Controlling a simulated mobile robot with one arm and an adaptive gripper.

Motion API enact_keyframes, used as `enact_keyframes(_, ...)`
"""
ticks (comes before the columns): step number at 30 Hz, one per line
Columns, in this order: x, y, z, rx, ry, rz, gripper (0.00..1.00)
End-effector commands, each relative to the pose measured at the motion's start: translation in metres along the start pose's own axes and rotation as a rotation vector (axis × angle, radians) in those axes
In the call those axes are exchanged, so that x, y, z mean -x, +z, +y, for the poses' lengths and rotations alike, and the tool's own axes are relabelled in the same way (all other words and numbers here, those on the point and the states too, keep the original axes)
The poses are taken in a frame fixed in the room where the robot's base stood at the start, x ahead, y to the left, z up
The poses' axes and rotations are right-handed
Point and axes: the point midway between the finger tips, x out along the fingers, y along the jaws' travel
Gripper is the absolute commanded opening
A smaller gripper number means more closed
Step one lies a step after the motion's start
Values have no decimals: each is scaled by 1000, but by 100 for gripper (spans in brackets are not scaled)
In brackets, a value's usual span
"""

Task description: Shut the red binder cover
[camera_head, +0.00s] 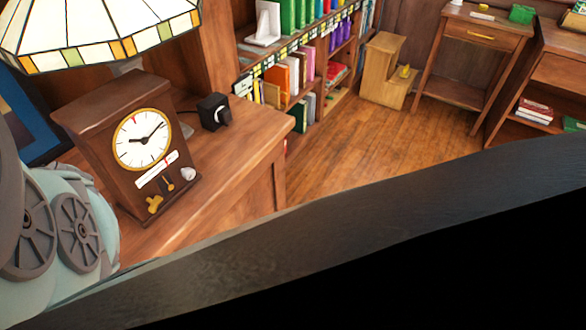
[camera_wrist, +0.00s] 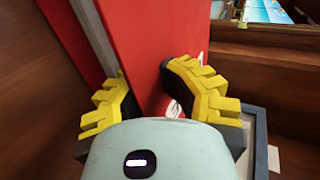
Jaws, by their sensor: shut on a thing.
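In the wrist view, a red binder (camera_wrist: 152,35) stands between the yellow-padded fingers of my gripper (camera_wrist: 147,76). A second red panel (camera_wrist: 68,30) lies to its left, with a grey edge strip (camera_wrist: 94,38) between the two. My gripper is shut on the red binder cover, one finger on each side. The wrist housing hides the lower part of the binder and where it rests. I cannot tell how far the cover stands open. Neither the binder nor my gripper shows in the head view.
The wrist view shows brown wood around the binder and a dark-edged box (camera_wrist: 254,130) at right. In the head view, a wooden clock (camera_head: 138,145) and a small black box (camera_head: 214,111) stand on a desk (camera_head: 235,150) under a lamp (camera_head: 95,28). Wooden floor (camera_head: 365,150) is clear beyond.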

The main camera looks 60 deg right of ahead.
Motion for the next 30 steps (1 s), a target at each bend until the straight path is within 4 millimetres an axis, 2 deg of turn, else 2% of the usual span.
enact_keyframes(1, -2, 1, 5, -3, 13, -1, 0)
enact_keyframes(9, -2, 1, 6, -4, 15, 1, 0)
enact_keyframes(10, -2, 1, 6, -4, 15, 1, 11)
enact_keyframes(16, -2, 1, 5, -3, 11, -1, 32)
enact_keyframes(30, 0, 1, 1, -2, 7, 0, 32)
